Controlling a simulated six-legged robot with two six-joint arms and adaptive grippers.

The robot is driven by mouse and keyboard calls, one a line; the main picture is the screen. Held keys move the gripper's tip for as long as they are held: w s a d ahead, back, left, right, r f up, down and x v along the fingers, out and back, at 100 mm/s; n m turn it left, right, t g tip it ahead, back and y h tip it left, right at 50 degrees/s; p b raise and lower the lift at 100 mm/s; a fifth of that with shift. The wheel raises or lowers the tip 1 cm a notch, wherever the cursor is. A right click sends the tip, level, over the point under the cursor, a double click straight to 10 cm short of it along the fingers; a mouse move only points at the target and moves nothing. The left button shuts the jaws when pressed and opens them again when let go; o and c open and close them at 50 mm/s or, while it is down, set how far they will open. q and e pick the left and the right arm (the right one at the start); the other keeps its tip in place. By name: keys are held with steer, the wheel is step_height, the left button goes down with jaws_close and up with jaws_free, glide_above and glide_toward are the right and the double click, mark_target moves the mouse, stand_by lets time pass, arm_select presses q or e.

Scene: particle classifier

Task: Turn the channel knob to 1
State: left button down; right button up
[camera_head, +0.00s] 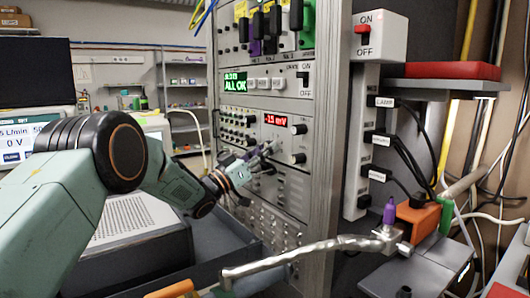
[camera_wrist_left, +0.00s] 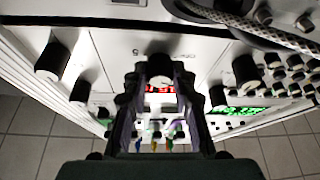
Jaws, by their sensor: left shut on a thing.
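The instrument rack panel (camera_head: 290,185) stands at the middle, with a red display (camera_head: 275,121) that seems to read -1.5 mV. My left gripper (camera_head: 262,154) is at this panel, below the display. In the left wrist view, my left gripper (camera_wrist_left: 158,82) is shut on a black round knob (camera_wrist_left: 160,68), one finger on each side. The knob's label and pointer are too small to tell, so I cannot read its setting. The held knob is hidden by the gripper in the head view. My right gripper is not in view.
More knobs (camera_wrist_left: 52,62) flank the gripper in the wrist view, and a braided cable (camera_wrist_left: 250,25) crosses close by. A metal wrench-like tool (camera_head: 300,250) lies in front.

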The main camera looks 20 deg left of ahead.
mark_target(275, 104)
arm_select(q)
steer(key=shift+a+r+m, duration=0.1)
steer(key=shift+r+m, duration=0.05)
steer(key=shift+m, duration=0.35)
steer(key=c, duration=1.1)
jaws_free()
steer(key=shift+g+h, duration=0.3)
step_height(275, 104, up, 10)
steer(key=shift+f, duration=0.1)
